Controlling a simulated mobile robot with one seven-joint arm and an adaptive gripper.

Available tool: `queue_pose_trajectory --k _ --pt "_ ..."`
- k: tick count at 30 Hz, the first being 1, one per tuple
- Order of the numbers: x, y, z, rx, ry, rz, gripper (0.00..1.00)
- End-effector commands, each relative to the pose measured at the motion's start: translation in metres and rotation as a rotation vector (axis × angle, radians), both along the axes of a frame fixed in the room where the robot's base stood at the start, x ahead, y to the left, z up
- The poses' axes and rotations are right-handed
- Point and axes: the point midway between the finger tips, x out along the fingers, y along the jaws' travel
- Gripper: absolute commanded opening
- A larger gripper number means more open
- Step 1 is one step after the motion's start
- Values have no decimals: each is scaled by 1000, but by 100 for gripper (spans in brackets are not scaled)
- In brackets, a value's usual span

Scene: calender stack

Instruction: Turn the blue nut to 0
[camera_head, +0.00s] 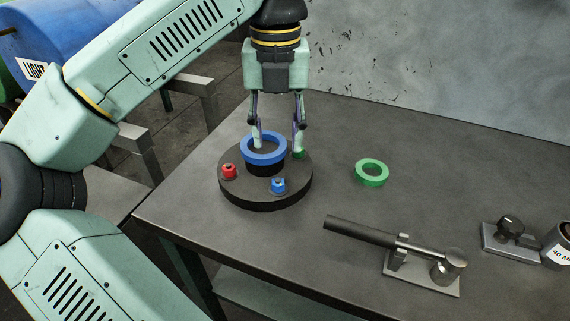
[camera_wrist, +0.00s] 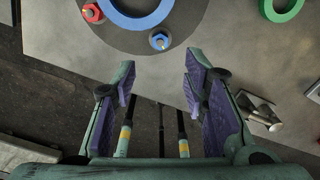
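The blue nut (camera_head: 278,185) sits at the front right of the round dark base (camera_head: 235,193). In the wrist view the blue nut (camera_wrist: 159,41) lies ahead of and between my fingertips, apart from them. Its marking is too small to read. My gripper (camera_head: 278,148) is open and points down over the base. In the head view its fingers overlap the right part of the blue ring and the green nut behind; their exact height is unclear. In the wrist view my gripper (camera_wrist: 160,80) has nothing between its fingers.
The blue ring (camera_head: 264,158) sits raised on the base, with a red nut (camera_head: 229,172) at left and a green nut (camera_head: 299,154) at right. A green ring (camera_head: 372,173) lies on the table. A lever fixture (camera_head: 421,272) stands at front right.

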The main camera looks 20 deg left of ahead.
Motion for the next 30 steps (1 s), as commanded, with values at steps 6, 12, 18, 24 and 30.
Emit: queue_pose_trajectory --k 6,12,18,24,30 --pt "0 -1 -32 -7 1 -6 40" --pt "0 -2 -69 -8 0 -6 40" --pt "0 -1 -94 -5 -1 -5 40" --pt "0 -2 -104 -4 -1 -6 40" --pt "0 -1 -104 -4 -1 -6 40"
